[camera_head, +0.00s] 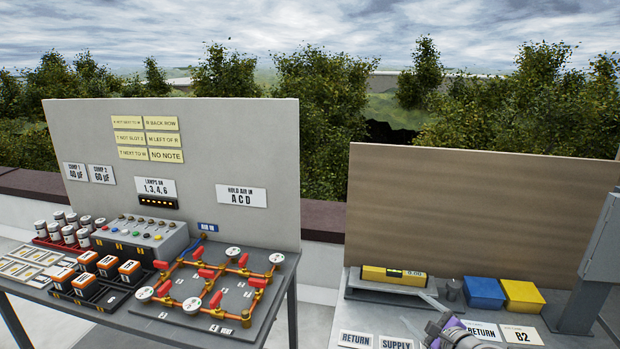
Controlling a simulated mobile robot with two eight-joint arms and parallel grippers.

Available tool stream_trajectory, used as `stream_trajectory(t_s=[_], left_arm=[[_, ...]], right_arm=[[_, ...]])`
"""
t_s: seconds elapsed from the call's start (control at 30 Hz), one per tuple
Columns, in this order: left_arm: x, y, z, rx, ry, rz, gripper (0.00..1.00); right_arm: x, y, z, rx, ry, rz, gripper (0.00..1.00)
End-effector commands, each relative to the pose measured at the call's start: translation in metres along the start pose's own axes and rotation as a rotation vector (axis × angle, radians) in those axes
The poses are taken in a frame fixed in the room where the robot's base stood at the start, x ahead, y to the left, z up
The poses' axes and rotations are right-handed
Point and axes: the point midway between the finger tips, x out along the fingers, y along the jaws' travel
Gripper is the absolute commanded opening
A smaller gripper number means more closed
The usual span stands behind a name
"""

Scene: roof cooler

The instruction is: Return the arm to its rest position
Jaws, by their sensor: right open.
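My right gripper (446,326) shows at the bottom edge, over the front of the right-hand bench. It is open, and its lower part is cut off by the frame. A purple patch (452,325) shows beside its grey parts, and I cannot tell whether it belongs to the gripper or is a separate thing. My left gripper and arm are not in view.
A yellow level-like tool (394,275), dark cup (454,289), blue box (484,293) and yellow box (522,296) stand behind my gripper. A grey post (597,265) rises at right. The left table (288,310) holds a valve-and-pipe board (235,300).

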Motion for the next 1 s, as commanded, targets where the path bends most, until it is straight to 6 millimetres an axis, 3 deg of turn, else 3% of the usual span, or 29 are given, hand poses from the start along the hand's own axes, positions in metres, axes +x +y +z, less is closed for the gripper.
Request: stream_trajectory(t_s=[0.03,0.2,0.33,0.5,0.7,0.8,1.0], left_arm=[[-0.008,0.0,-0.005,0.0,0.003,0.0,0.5],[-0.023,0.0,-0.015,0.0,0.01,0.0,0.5],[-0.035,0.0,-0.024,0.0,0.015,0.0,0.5],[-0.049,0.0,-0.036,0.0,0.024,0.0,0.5],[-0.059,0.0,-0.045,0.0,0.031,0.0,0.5],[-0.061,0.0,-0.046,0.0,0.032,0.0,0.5],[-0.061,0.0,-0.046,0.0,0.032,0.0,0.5]], right_arm=[[-0.015,0.02,0.028,-0.142,0.003,0.073,0.8],[-0.074,0.094,0.076,-0.668,0.005,0.329,0.8],[-0.131,0.143,0.088,-1.065,-0.02,0.526,0.8],[-0.206,0.189,0.078,-1.552,-0.072,0.774,0.8],[-0.262,0.208,0.055,-1.921,-0.12,0.977,0.8],[-0.273,0.211,0.048,-1.999,-0.13,1.025,0.8],[-0.276,0.212,0.045,-2.025,-0.132,1.042,0.8]])
